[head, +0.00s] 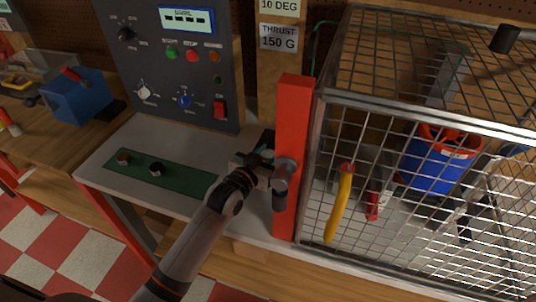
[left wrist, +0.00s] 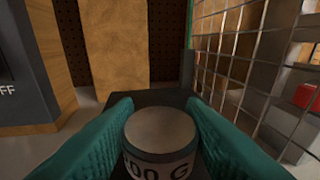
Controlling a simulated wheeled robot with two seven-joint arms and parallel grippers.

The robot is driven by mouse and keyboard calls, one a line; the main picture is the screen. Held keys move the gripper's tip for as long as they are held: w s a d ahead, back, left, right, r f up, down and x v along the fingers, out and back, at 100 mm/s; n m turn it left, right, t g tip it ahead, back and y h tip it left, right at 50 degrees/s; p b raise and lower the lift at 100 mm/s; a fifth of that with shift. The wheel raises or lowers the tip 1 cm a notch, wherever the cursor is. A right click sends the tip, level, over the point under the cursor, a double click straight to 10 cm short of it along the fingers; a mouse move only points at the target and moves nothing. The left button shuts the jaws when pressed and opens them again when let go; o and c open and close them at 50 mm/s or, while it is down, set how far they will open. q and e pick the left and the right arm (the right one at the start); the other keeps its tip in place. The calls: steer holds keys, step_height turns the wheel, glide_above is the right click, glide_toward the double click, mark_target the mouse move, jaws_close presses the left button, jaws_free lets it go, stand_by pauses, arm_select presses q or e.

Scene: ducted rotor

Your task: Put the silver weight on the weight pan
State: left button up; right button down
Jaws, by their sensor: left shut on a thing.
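The silver weight (left wrist: 160,128) shows in the left wrist view as a short cylinder with a pale grey top and a label ending in "00 G". My left gripper (head: 266,155) is shut on it, with a teal finger pad on each side. A dark square plate, apparently the weight pan (left wrist: 168,97), lies under and behind the weight. I cannot tell whether the weight touches it. In the head view a dark piece of it (head: 266,138) shows just past the gripper, which hides the weight. My right gripper is not in view.
A red post (head: 292,120) and a wire cage (head: 400,110) stand close right of my gripper. A control panel (head: 175,60) stands behind.

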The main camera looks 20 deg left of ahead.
arm_select(q)
steer(key=shift+f, duration=0.2)
steer(key=shift+f, duration=0.15)
steer(key=o, duration=0.9)
steer(key=shift+o, duration=1)
steer(key=shift+r, duration=0.3)
steer(key=b+v, duration=0.1)
steer(key=v, duration=1.1)
steer(key=shift+b, duration=0.3)
steer(key=shift+a+f, duration=0.1)
steer(key=shift+f, duration=0.1)
